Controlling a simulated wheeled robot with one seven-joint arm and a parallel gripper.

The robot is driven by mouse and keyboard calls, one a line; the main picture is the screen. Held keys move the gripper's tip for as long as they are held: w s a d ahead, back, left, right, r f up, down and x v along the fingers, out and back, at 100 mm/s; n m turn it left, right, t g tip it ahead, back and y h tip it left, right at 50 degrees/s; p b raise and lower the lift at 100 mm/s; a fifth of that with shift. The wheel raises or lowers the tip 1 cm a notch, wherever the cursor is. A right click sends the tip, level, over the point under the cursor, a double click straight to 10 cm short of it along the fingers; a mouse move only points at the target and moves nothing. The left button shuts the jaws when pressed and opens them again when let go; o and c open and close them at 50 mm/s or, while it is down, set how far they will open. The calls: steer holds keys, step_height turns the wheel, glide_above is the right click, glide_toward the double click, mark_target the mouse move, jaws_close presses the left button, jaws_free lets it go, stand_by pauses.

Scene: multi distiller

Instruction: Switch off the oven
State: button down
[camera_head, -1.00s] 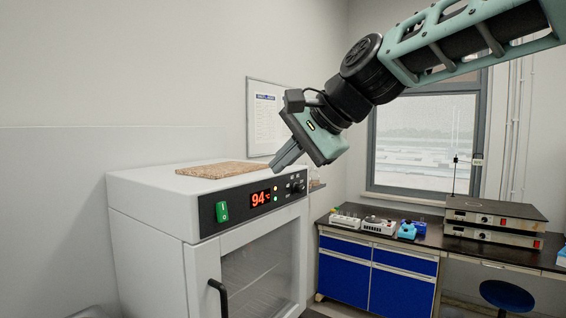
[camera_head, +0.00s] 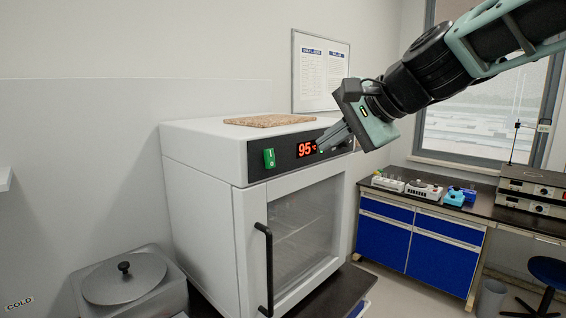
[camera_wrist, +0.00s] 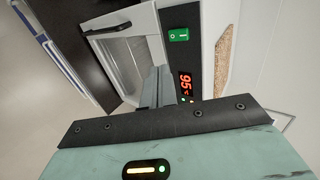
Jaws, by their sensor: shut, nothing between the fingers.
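The white oven (camera_head: 200,165) stands left of centre in the head view, with its glass door closed. Its black front panel carries a green rocker switch (camera_head: 269,158) marked I and O and a red display (camera_head: 306,148) reading 95. The switch also shows in the wrist view (camera_wrist: 179,35), above the display (camera_wrist: 185,84). My gripper (camera_head: 328,140) is shut and empty. In the head view its fingers overlap the right part of the panel, beside the display and right of the switch. The fingers hide part of the knob area. I cannot tell whether they touch the panel.
A brown board (camera_head: 270,120) lies on the oven top. The door's black handle (camera_head: 265,268) sticks out below the switch. A grey lidded pot (camera_head: 125,280) stands at left. A bench with blue drawers (camera_head: 383,241) stands at right.

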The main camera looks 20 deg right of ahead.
mark_target(270, 159)
steer(key=x, duration=0.4)
steer(key=r+p+x, duration=0.1)
steer(key=x, duration=0.4)
steer(key=w+p+x, duration=0.1)
steer(key=x, duration=0.3)
steer(key=shift+w+a+r, duration=0.15)
steer(key=shift+a+r, duration=0.05)
steer(key=shift+a, duration=0.2)
steer(key=shift+f, duration=0.1)
